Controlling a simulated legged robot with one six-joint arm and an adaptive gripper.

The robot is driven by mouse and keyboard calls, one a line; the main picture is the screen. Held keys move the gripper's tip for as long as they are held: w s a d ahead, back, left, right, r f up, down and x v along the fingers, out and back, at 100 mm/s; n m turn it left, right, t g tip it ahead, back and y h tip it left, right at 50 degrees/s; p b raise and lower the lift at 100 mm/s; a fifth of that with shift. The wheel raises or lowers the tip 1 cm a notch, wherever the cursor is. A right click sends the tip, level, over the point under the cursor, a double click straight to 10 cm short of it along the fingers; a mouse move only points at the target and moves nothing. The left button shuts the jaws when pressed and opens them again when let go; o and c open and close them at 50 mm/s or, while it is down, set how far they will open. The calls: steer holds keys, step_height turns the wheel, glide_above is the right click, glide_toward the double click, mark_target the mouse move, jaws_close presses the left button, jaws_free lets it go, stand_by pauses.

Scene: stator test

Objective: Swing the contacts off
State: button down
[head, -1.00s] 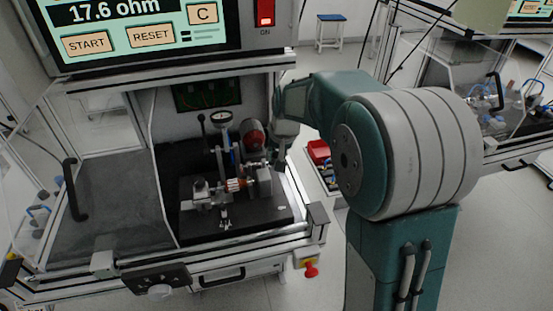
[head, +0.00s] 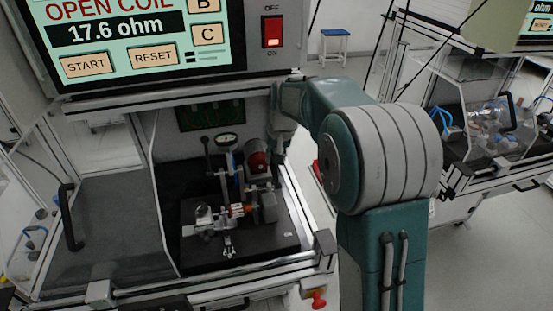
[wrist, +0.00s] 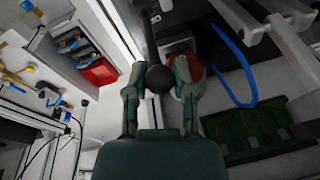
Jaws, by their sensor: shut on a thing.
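In the wrist view my gripper (wrist: 158,82) has a finger on each side of a black ball knob (wrist: 157,79) and is shut on it. A dark rod runs up from the knob in that view. In the head view my gripper (head: 279,163) is at the right side of the test fixture, beside the red round part (head: 257,163); the knob is hidden there. The copper-coloured stator (head: 238,211) sits in the fixture on the black base plate (head: 262,236). I cannot tell exactly where the contacts are.
A screen (head: 120,40) above the bench reads "OPEN COIL 17.6 ohm". Another black-knobbed lever (head: 206,142) and a dial gauge (head: 227,141) stand at the fixture's left and back. The cabinet frame is close to my arm. A red bin (wrist: 100,72) lies outside it.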

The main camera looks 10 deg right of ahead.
steer(key=shift+w+a+f, duration=0.1)
steer(key=shift+w+f, duration=0.15)
steer(key=shift+w, duration=0.2)
steer(key=shift+w+f, duration=0.2)
steer(key=shift+w, duration=0.25)
steer(key=shift+f, duration=0.25)
stand_by(1.6)
steer(key=shift+c, duration=2.3)
jaws_free()
steer(key=shift+a+r, duration=0.1)
steer(key=shift+r, duration=0.05)
step_height(320, 180, up, 12)
steer(key=s+d, duration=0.1)
steer(key=shift+s, duration=0.3)
